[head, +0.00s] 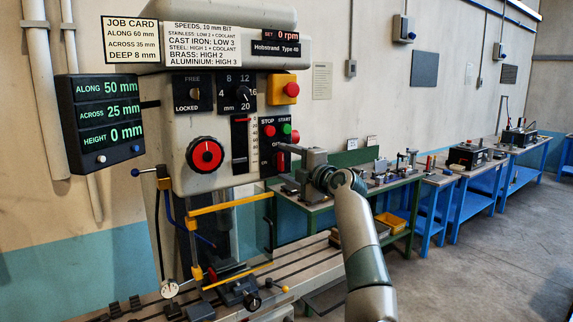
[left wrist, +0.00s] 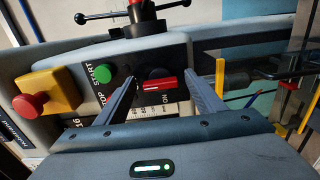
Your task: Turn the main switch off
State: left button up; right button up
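The main switch (left wrist: 160,85) is a red handle on a dark plate of the drill's front panel, with an ON label beside it in the left wrist view. My left gripper (left wrist: 176,74) is open, with one finger on each side of the red handle. The fingers appear apart from the handle; how deep they reach is unclear. In the head view my left gripper (head: 281,148) is at the lower right of the panel. My right gripper is not in view.
The green START button (left wrist: 102,74) and the red STOP button (head: 269,131) are close by. A yellow box with a red mushroom button (head: 291,89) sits above. The machine table (head: 315,262) with a vise lies below. Benches stand at the right.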

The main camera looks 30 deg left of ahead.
pick_arm(q)
jog(key=b+v, duration=0.8)
jog(key=v, duration=0.9)
jog(key=shift+d, duration=0.2)
jog(key=shift+s+f, duration=0.1)
jog(key=shift+s, duration=0.05)
